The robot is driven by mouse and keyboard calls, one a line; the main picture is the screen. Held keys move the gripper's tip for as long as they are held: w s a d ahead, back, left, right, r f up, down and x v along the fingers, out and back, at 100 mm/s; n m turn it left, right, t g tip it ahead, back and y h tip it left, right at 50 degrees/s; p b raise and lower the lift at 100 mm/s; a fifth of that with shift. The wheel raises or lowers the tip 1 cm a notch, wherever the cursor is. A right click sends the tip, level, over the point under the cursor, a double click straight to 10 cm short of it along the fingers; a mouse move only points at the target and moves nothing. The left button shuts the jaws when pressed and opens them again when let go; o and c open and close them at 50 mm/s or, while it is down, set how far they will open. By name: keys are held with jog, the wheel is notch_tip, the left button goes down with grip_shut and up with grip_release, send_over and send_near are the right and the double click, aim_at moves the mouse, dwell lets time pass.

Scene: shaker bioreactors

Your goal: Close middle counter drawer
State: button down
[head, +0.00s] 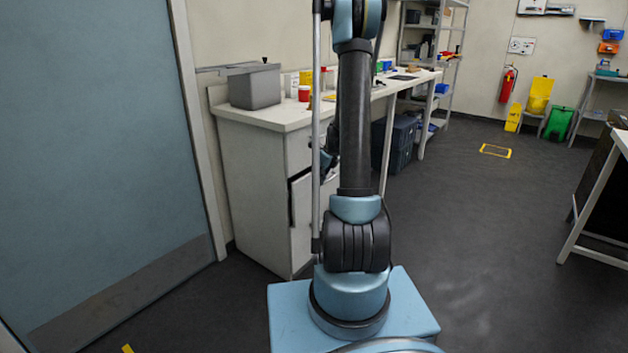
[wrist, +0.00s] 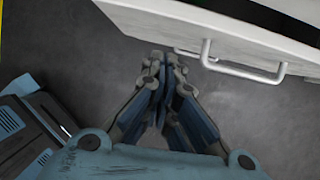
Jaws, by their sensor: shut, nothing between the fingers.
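The white counter (head: 250,185) stands left of centre in the head view, with drawer fronts on its right-hand face. One front at mid height (head: 301,200) has dark gaps along its edges; my arm hides part of that face. In the wrist view a white drawer front (wrist: 215,35) with a pale bar handle (wrist: 243,70) crosses the top right. A dark opening shows behind its upper edge, so it stands open. My gripper (wrist: 165,62) is shut and empty, just left of the handle and below the front's edge. I cannot tell whether it touches the drawer.
A grey box (head: 255,88) and several small containers stand on the counter top. A blue-grey door (head: 100,150) is at the left. Dark bins (head: 395,140) sit under the bench. The floor (head: 470,230) to the right is clear up to a white table (head: 598,200).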

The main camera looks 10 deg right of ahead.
jog(key=v, duration=1)
jog(key=d+f+t+y, duration=0.3)
jog(key=d+f, duration=0.1)
jog(key=d, duration=0.2)
jog(key=w+a+r+x, duration=0.1)
jog(key=r+x, duration=0.1)
jog(key=x, duration=1)
jog(key=shift+w, duration=0.4)
